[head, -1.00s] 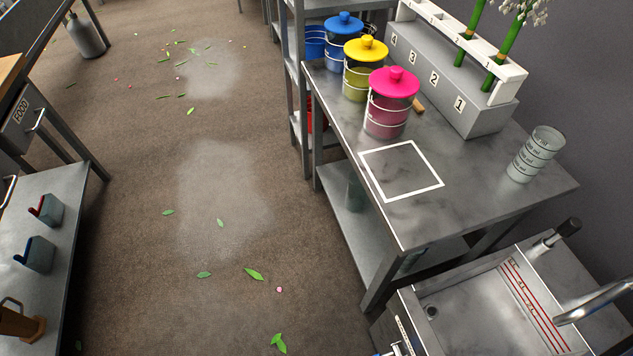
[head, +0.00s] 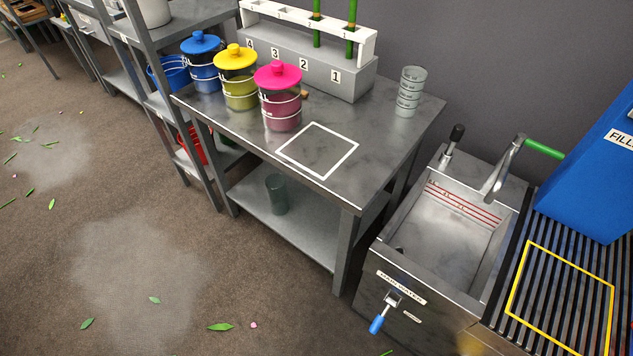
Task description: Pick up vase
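A clear grey-green glass vessel (head: 277,195), which looks like a vase, stands upright on the lower shelf (head: 312,237) of the metal table. It is under the tabletop, near the shelf's front left part, with open space around it. My gripper is not in view, so its state does not show.
The floor in front is mostly clear.

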